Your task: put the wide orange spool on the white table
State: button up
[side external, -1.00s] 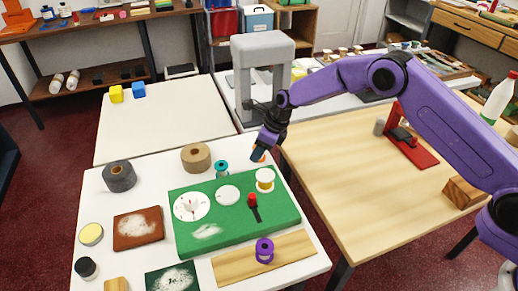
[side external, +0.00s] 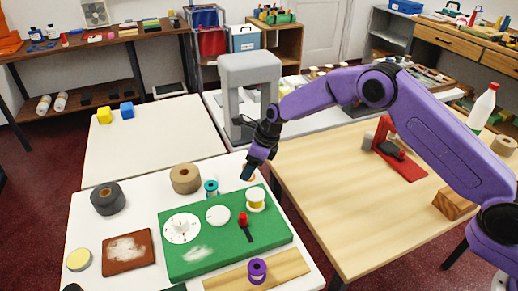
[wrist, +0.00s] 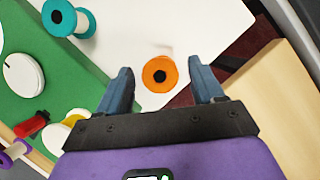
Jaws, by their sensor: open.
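The orange spool (wrist: 159,74), with a dark centre hole, stands on a white surface near its corner in the wrist view. It lies ahead of and between the fingertips of my gripper (wrist: 163,85), which is open and empty; I see no contact. In the side view only a sliver of orange shows behind my gripper (side external: 247,174). The spool is on the front white table (side external: 140,208). A second white table (side external: 155,145) stands behind it, mostly bare.
A purple spool (side external: 257,270) is at the front.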

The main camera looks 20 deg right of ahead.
jog(key=v, duration=1)
jog(key=shift+r, duration=0.25)
jog(key=s+d+r+n+g+h, duration=0.1)
jog(key=s+d+r+n, duration=0.25)
jog(key=s+n, duration=0.7)
jog(key=s+d+r+n+g, duration=0.15)
jog(key=s+r+n, duration=0.25)
jog(key=s+n, duration=0.6)
jog(key=s+d+n+h, duration=0.1)
jog(key=s+d+n, duration=0.7)
jog(key=s, duration=0.3)
jog(key=s+d+n+h, duration=0.1)
jog(key=s+d+n, duration=0.8)
jog(key=s, duration=0.2)
jog(key=shift+s+f, duration=0.2)
jog(key=shift+s, duration=0.05)
